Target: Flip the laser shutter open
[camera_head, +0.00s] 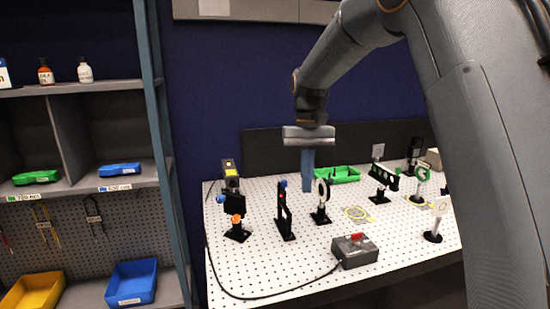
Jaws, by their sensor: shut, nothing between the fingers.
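A black laser housing (231,174) with a yellow label stands at the back left of the white breadboard. Just in front of it is a black plate on a post (235,206), with a blue knob at its left and an orange part below; it looks like the laser shutter. Whether its flap is open or closed I cannot tell. My gripper (307,189) points down above the middle of the board, to the right of that post. Its blue-grey fingers are together and empty, apart from the shutter.
A black mount with a red spot (284,212) and a round white-rimmed optic (321,200) stand below my gripper. A grey box with a red switch (355,251) sits in front, its cable running left. More optics (384,186) stand right. Shelves (70,185) are left.

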